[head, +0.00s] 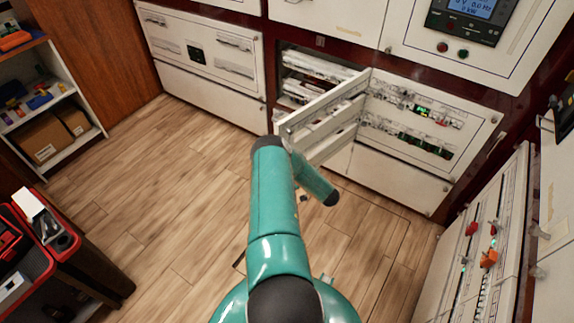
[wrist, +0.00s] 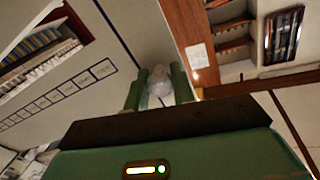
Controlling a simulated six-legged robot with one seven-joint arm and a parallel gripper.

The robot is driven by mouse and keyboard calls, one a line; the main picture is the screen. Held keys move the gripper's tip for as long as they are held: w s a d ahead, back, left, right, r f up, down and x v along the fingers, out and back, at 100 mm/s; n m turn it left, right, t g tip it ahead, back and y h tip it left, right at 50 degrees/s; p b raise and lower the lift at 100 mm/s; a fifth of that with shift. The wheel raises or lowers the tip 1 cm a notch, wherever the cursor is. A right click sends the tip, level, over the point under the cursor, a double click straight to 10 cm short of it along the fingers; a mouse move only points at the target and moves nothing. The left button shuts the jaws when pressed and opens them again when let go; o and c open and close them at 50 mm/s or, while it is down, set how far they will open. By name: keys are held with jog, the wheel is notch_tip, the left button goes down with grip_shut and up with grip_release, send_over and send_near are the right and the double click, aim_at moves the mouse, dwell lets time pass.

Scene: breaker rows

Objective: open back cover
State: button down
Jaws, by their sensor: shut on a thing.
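In the head view, a white cover (head: 327,103) with long slots stands swung out from the middle cabinet, at an angle to its front. Breaker rows (head: 310,68) show in the bay to its left. In the wrist view, a white panel (wrist: 90,95) with a row of black-outlined labels fills the left side. A clear round knob (wrist: 159,88) sits at its edge. My gripper (wrist: 158,80) is shut on this knob, one green finger on each side. In the head view my teal arm reaches to the cover's free edge, and the fingers cannot be made out.
More breaker rows (head: 410,125) lie right of the cover. A panel with red and orange switches (head: 480,240) stands at the near right. A red-edged tool cart (head: 75,240) is at lower left, with a shelf (head: 45,110) behind it. The wood floor (head: 180,165) between is clear.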

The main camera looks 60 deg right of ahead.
jog(key=shift+s+a, duration=0.2)
jog(key=shift+s, duration=0.3)
jog(key=c, duration=1.2)
grip_release()
jog(key=shift+o, duration=0.2)
jog(key=v, duration=1.3)
jog(key=shift+s, duration=0.4)
